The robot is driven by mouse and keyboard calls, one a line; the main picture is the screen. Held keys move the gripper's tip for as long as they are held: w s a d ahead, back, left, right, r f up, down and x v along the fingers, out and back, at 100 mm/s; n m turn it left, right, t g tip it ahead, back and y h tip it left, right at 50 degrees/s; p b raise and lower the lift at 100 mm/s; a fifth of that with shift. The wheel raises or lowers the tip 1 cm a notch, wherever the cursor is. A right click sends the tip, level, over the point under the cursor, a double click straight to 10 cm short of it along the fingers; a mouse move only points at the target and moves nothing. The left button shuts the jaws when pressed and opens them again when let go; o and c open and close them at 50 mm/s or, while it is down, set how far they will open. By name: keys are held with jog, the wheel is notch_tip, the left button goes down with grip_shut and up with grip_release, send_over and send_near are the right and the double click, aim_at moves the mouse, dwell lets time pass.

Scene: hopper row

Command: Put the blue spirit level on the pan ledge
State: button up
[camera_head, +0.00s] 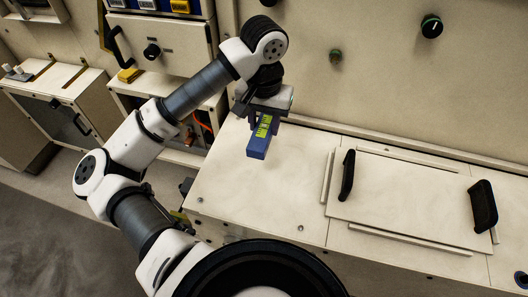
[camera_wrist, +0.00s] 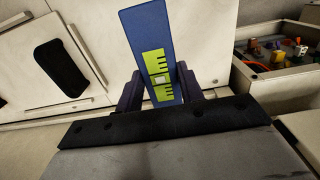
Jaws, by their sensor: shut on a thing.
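The blue spirit level (camera_head: 257,147) has a yellow-green marked face. My gripper (camera_head: 264,118) is shut on it, and the level hangs down from the jaws over the left part of the pale bench top (camera_head: 240,190). I cannot tell whether its lower end touches the surface. In the wrist view the level (camera_wrist: 148,28) sticks out beyond the two dark fingers of my gripper (camera_wrist: 160,92), one on each side. I cannot tell which surface is the pan ledge.
A hatch panel (camera_head: 400,195) with two black handles (camera_head: 346,175) (camera_head: 483,206) lies on the bench to the right. The back wall carries a black knob (camera_head: 432,26). In the wrist view an open bin (camera_wrist: 280,65) holds small coloured parts. Bench top beside the level is clear.

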notch_tip(320, 180, down, 12)
jog(key=shift+f, duration=0.1)
dwell(0.4)
jog(key=shift+f, duration=0.2)
jog(key=o, duration=1)
jog(key=shift+r, duration=0.1)
notch_tip(320, 180, up, 12)
jog(key=shift+r, duration=0.15)
